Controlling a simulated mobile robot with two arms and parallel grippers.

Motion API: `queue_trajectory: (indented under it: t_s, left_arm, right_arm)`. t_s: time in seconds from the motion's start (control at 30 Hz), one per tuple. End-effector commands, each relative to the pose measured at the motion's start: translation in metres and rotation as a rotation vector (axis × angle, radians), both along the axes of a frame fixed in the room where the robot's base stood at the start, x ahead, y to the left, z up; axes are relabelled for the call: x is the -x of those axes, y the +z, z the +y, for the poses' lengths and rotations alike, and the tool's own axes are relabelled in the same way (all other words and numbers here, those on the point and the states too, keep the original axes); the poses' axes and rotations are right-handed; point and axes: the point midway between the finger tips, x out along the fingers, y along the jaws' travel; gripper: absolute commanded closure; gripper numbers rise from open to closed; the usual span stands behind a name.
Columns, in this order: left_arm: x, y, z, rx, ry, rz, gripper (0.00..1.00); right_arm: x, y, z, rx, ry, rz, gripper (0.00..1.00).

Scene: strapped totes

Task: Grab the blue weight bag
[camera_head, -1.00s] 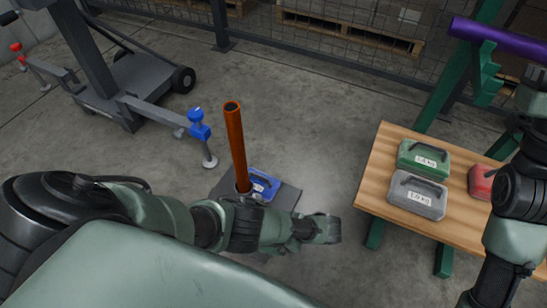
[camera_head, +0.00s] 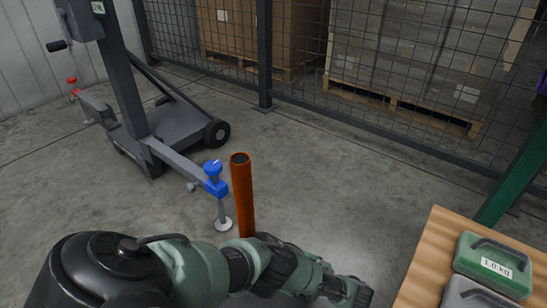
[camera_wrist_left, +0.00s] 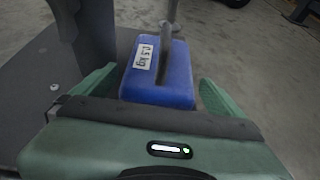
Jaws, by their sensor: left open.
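The blue weight bag (camera_wrist_left: 180,85) shows in the left wrist view, with a white 0.5 kg label and a dark handle on top. My left gripper (camera_wrist_left: 157,88) is open, with one green finger on each side of the bag. The bag stands clear of the gripper body's front edge or close to it; I cannot tell whether it touches. In the head view my left gripper (camera_head: 346,291) is at the bottom edge, and the blue bag is not visible there. My right gripper is not in view.
An orange post (camera_head: 243,195) stands just behind my left arm. A wheeled lift with a blue-topped leg (camera_head: 215,182) is at left. A wooden table (camera_head: 427,268) with green (camera_head: 492,265) and grey (camera_head: 474,294) weights is at right. Mesh fencing runs behind.

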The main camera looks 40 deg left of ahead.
Motion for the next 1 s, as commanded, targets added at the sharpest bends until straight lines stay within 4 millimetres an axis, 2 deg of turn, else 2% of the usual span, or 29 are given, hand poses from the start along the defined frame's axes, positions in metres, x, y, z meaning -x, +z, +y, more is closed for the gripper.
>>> queue_trajectory:
  t_s: [0.13,0.23,0.33,0.63,0.67,0.93,1.0]
  left_arm:
    - [0.001,-0.009,0.017,-0.002,-0.001,-0.001,0.00]
    - [0.003,-0.017,0.032,-0.002,-0.001,0.000,0.00]
    - [0.004,-0.020,0.042,-0.001,0.000,-0.002,0.00]
    - [0.005,-0.019,0.048,0.000,-0.001,-0.001,0.00]
    - [0.005,-0.019,0.048,0.000,-0.001,-0.001,0.03]
    - [0.005,-0.020,0.048,0.000,-0.001,-0.001,0.78]
    - [0.004,-0.019,0.048,-0.002,0.000,-0.002,0.79]
  right_arm:
    - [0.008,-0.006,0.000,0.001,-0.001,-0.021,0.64]
    - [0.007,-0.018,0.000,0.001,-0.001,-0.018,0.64]
    - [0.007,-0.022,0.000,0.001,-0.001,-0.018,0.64]
    - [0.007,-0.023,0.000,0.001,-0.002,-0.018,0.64]
    - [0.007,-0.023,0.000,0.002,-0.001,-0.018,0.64]
    - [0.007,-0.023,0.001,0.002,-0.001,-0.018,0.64]
    - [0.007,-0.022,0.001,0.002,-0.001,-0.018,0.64]
